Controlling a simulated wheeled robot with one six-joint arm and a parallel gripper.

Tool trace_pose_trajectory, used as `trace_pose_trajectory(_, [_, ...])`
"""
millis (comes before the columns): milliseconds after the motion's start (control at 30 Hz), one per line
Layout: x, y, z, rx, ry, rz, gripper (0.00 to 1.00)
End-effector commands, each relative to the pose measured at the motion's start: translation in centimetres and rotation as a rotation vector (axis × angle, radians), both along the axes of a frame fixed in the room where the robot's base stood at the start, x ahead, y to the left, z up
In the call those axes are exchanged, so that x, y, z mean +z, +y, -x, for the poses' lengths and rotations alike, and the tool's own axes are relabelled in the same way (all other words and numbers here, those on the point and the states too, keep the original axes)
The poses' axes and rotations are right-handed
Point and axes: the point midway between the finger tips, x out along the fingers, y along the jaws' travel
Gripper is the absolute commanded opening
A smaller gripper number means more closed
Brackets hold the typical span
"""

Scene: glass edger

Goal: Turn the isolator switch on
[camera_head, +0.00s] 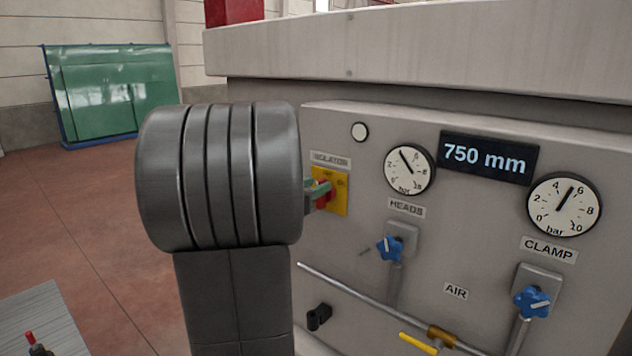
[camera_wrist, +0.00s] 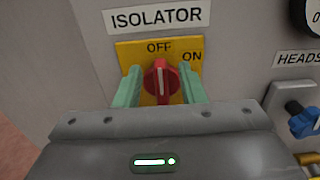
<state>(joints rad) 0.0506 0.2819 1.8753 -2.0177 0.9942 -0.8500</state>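The isolator switch is a red rotary knob (camera_wrist: 160,80) on a yellow plate (camera_wrist: 128,52) marked OFF at the top and ON at the upper right. In the wrist view the white line on the knob stands near upright, toward OFF. My gripper (camera_wrist: 160,90) has its two green fingers on either side of the knob, with a gap seen on both sides, so it looks open around it. In the head view the yellow plate (camera_head: 341,190) shows beside my grey wrist, which hides part of it; the red knob (camera_head: 322,198) is partly covered by a green finger.
The grey panel also carries the HEADS gauge (camera_head: 409,169), the CLAMP gauge (camera_head: 564,205), a 750 mm display (camera_head: 488,157), blue valve knobs (camera_head: 390,247) and (camera_head: 532,301), a pipe with a yellow lever (camera_head: 418,344) and a black knob (camera_head: 319,317). Open floor lies left.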

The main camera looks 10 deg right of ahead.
Motion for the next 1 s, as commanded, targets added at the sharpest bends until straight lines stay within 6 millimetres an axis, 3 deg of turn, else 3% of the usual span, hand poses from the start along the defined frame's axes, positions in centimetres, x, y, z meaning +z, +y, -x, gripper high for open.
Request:
trace_pose_trajectory(433, [-0.01,-0.84,-0.62,0.000,-0.001,-0.001,0.36])
trace_pose_trajectory(600, [-0.01,-0.83,-0.61,0.000,0.000,0.000,0.03])
trace_pose_trajectory(633, [-0.01,-0.83,-0.61,0.000,0.000,0.000,0.00])
trace_pose_trajectory(1000, [-0.36,-0.90,-0.52,-0.001,-0.031,-0.024,0.00])
